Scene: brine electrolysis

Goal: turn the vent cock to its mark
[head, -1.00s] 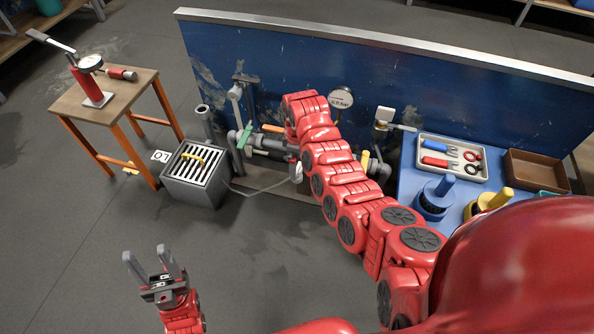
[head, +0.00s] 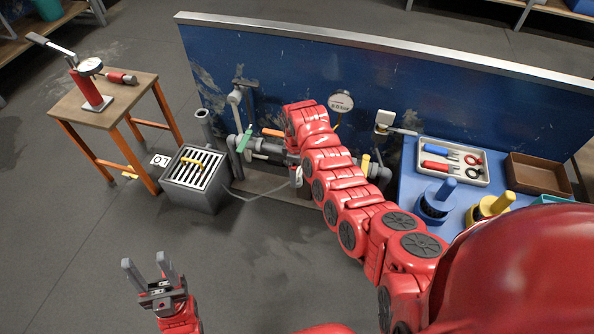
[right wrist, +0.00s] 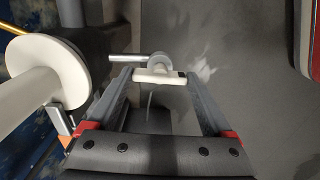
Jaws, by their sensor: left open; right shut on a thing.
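In the right wrist view, my right gripper (right wrist: 160,78) is shut on a pale crossbar handle (right wrist: 158,76), held lengthwise between its fingertips. A grey round hub and a short grey rod (right wrist: 127,58) show just beyond it. This looks like the vent cock, though I cannot make out its mark. In the head view my right arm (head: 335,180) reaches over the pipework (head: 265,150) and hides the right gripper. A small white piece (head: 298,177) shows beside the arm there. My left gripper (head: 152,272) is open and empty above the floor at lower left.
A gauge (head: 341,102) stands behind my right arm, before the blue panel (head: 430,85). A grated grey box (head: 195,197) and a wooden stand (head: 65,108) are left. A blue table (head: 408,165) with a tool tray is right. Floor around the left gripper is clear.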

